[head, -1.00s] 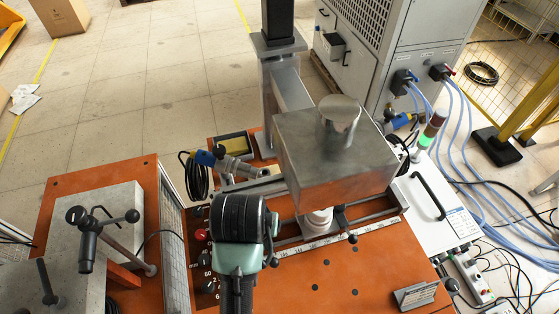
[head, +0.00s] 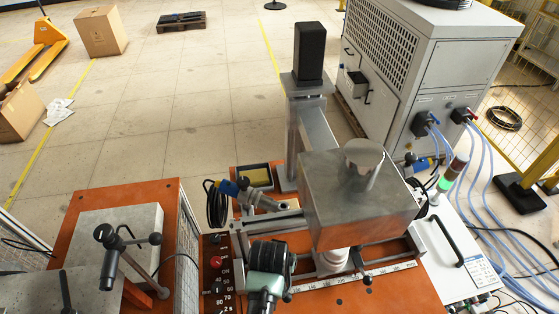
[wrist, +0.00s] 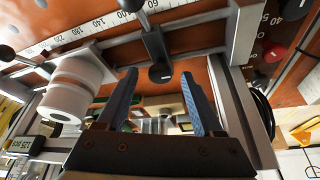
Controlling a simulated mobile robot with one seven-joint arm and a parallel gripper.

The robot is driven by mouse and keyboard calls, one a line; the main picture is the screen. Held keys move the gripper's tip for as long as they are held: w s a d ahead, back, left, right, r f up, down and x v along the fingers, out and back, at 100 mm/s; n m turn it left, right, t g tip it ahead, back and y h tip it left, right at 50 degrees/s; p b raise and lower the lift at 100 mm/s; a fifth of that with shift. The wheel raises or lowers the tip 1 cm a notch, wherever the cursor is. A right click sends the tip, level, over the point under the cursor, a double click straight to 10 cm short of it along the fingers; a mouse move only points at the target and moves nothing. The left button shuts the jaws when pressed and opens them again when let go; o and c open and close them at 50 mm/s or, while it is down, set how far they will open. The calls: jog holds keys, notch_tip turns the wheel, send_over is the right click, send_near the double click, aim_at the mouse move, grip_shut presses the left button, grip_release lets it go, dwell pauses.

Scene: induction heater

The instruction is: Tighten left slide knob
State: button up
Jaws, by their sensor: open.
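The left slide knob (wrist: 160,73) is a round black knob on a metal stem below the ruler strip. In the wrist view it appears between the tips of my gripper (wrist: 160,76), whose two blue-grey fingers are open. No contact shows, and I cannot tell the depth between tips and knob. In the head view a small black knob (head: 287,297), seemingly the same one, sits just right of my wrist. My fingers are hidden there by my own arm. A second black knob (head: 367,280) sits farther right on the slide.
A metal box (head: 350,220) stands above the slide with a white cylinder (wrist: 75,90) beneath it. A ruler strip (wrist: 105,32) and metal rails border the knob. A red button (head: 216,263) is on the panel at left. A grey cabinet (head: 440,60) stands behind.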

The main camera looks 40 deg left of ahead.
jog(key=shift+f, duration=0.1)
grip_shut()
dwell(0.4)
jog(key=shift+a+m, duration=0.1)
jog(key=shift+m, duration=0.2)
jog(key=m+h, duration=0.1)
jog(key=m, duration=0.1)
jog(key=m+h, duration=0.1)
jog(key=m, duration=0.1)
jog(key=shift+a+m, duration=0.2)
jog(key=shift+m, duration=0.1)
jog(key=shift+a+m+h+b, duration=0.1)
jog(key=shift+m+h+b, duration=0.4)
jog(key=shift+m, duration=0.8)
jog(key=shift+a+m+h+b, duration=0.1)
jog(key=shift+m+h+b, duration=0.35)
jog(key=shift+m, duration=0.85)
grip_release()
